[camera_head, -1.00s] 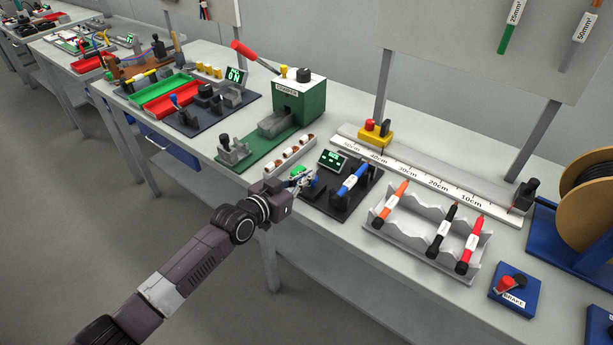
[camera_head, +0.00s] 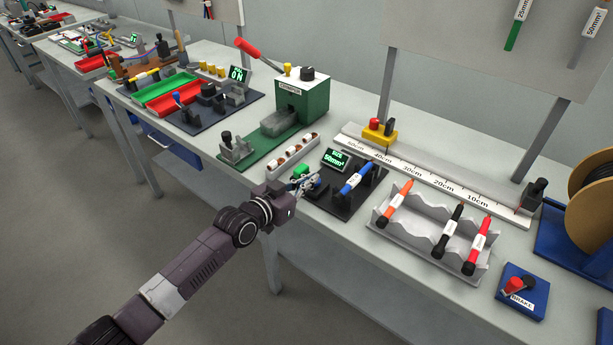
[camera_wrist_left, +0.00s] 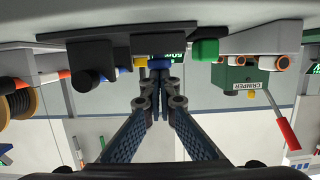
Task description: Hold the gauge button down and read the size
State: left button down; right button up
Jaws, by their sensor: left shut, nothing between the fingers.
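The gauge is a black base (camera_head: 343,208) with a small screen (camera_head: 335,160) that reads "SIZE 50mm²" in green. A blue cable piece (camera_head: 356,179) lies across its holders. A green block (camera_head: 301,171) stands at its left end and also shows in the left wrist view (camera_wrist_left: 205,50). My left gripper (camera_head: 312,184) is shut and empty at the gauge's front left. In the left wrist view its fingertips (camera_wrist_left: 158,76) meet at a blue, button-like part (camera_wrist_left: 158,62) and appear to touch it. The fingers partly hide that part. My right gripper is out of view.
A grey rack (camera_head: 404,238) with orange, black and red pieces stands to the right. A ruler rail (camera_head: 430,178) lies behind the gauge. The green crimper (camera_head: 302,98) and a white holder (camera_head: 290,155) stand to the left. A blue brake box (camera_head: 522,292) is at the front right.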

pick_arm(q)
notch_tip(320, 180, up, 4)
jog(key=p, duration=0.3)
jog(key=shift+r+p, duration=0.15)
jog(key=shift+p, duration=0.15)
jog(key=b+v, duration=0.1)
jog(key=v, duration=0.9)
jog(key=shift+b, duration=0.4)
jog(key=shift+f, duration=0.25)
